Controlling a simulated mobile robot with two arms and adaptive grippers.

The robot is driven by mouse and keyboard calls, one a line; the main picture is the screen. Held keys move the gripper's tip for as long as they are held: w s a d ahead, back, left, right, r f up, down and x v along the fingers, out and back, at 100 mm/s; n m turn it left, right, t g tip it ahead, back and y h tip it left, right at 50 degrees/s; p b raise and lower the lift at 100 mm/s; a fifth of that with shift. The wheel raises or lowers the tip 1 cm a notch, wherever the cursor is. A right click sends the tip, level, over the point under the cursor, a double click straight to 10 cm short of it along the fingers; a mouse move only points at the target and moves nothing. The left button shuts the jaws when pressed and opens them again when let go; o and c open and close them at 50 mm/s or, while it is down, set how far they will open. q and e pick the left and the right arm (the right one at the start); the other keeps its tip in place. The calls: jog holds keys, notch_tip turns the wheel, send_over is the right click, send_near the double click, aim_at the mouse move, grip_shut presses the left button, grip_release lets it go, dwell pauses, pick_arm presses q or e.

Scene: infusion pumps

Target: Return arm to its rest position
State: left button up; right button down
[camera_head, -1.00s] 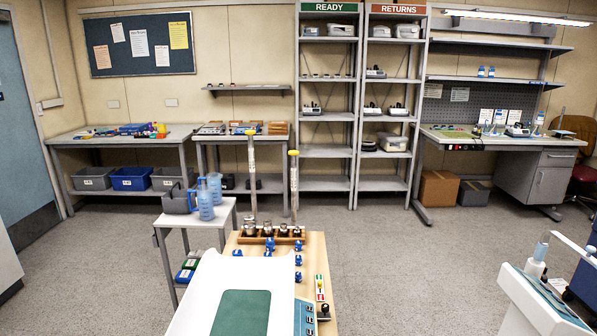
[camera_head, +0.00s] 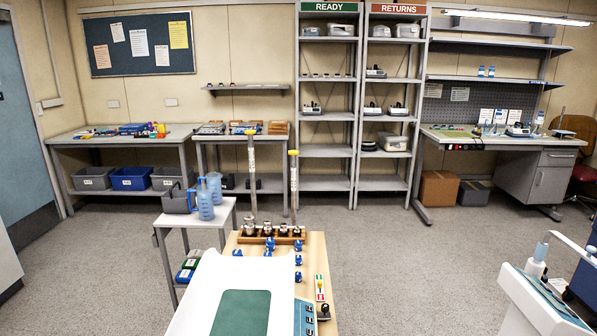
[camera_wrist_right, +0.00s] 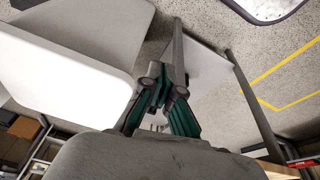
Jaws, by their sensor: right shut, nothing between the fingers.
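My right gripper (camera_wrist_right: 164,90) shows in the wrist view, with teal inner parts and grey fingertips close together. It is shut and empty, and no object is between the fingers. Its arm does not show in the head view. My left gripper is in neither view.
Ahead is a wooden table (camera_head: 320,262) with several small blue parts and a wooden rack of metal pieces. A white cart (camera_head: 525,302) is at the lower right. Speckled floor (camera_head: 400,255) is clear beyond.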

jog(key=s+d+f+g, duration=0.1)
jog(key=s+f, duration=0.3)
jog(key=f, duration=0.5)
jog(key=s+f, duration=0.4)
jog(key=f, duration=0.6)
jog(key=s+d+f, duration=0.2)
jog(key=s+f, duration=0.6)
jog(key=s, duration=0.3)
jog(key=shift+s+d+f+g, duration=0.15)
jog(key=shift+s+g, duration=0.05)
jog(key=shift+g, duration=0.2)
